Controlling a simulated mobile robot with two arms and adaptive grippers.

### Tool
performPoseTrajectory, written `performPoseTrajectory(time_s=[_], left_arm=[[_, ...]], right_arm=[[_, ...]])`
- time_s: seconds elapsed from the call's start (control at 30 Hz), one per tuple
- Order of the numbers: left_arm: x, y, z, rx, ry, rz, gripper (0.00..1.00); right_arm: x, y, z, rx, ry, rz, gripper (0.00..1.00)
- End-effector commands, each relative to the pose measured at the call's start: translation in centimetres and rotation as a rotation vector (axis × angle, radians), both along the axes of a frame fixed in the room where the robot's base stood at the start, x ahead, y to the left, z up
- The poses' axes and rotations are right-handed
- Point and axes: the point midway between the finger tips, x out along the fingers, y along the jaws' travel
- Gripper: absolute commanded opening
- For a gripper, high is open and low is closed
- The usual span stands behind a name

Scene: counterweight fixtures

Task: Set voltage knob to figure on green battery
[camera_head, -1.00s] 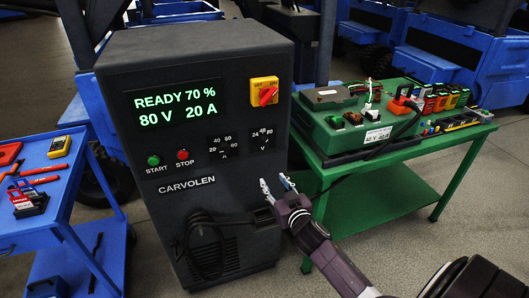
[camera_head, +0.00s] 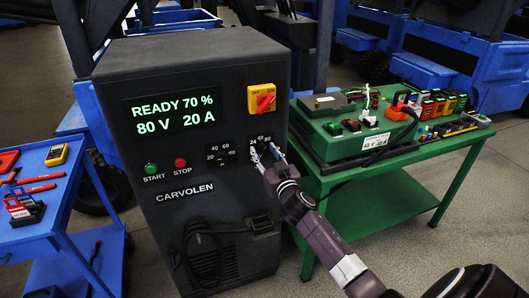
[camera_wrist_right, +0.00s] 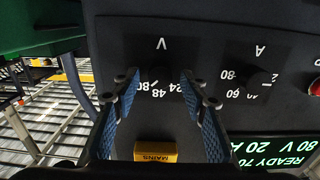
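The dark charger (camera_head: 215,70) has a screen (camera_head: 175,113) reading READY 70 %, 80 V 20 A. Its voltage knob sits on the right dial, marked 24, 48, 80, and is mostly hidden by my gripper in the head view. In the right wrist view the dark voltage knob (camera_wrist_right: 160,76) shows upside down between my fingertips; its pointer is hard to make out. My right gripper (camera_head: 266,152) is open, its fingers on either side of the knob with gaps (camera_wrist_right: 161,88). The green battery (camera_head: 340,138) stands on the green table; its label (camera_head: 376,142) is too small to read surely. My left gripper is out of view.
The amp knob (camera_head: 221,157) is left of the voltage dial. Start (camera_head: 151,169) and stop (camera_head: 180,163) buttons and a red-yellow mains switch (camera_head: 262,98) are nearby. A cable hangs on the front. A blue tool cart (camera_head: 60,222) stands at left.

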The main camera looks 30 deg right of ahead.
Motion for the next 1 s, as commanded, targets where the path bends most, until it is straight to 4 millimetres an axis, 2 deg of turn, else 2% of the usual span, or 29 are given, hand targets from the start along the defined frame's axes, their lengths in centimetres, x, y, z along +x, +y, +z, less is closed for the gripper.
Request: performPoseTrajectory(time_s=[0.2,0.53,0.77,1.0], left_arm=[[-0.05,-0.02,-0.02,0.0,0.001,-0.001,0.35],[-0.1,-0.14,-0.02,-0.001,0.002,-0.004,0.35],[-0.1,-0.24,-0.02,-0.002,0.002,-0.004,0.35],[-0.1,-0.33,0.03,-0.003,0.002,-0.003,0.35]], right_arm=[[0.0,0.01,0.0,0.0,0.0,0.0,0.38],[-0.01,0.02,-0.01,0.0,0.0,0.0,0.01],[-0.01,0.03,-0.01,-0.012,0.003,0.0,0.0],[-0.01,0.05,0.0,-0.102,0.025,0.0,0.0]])
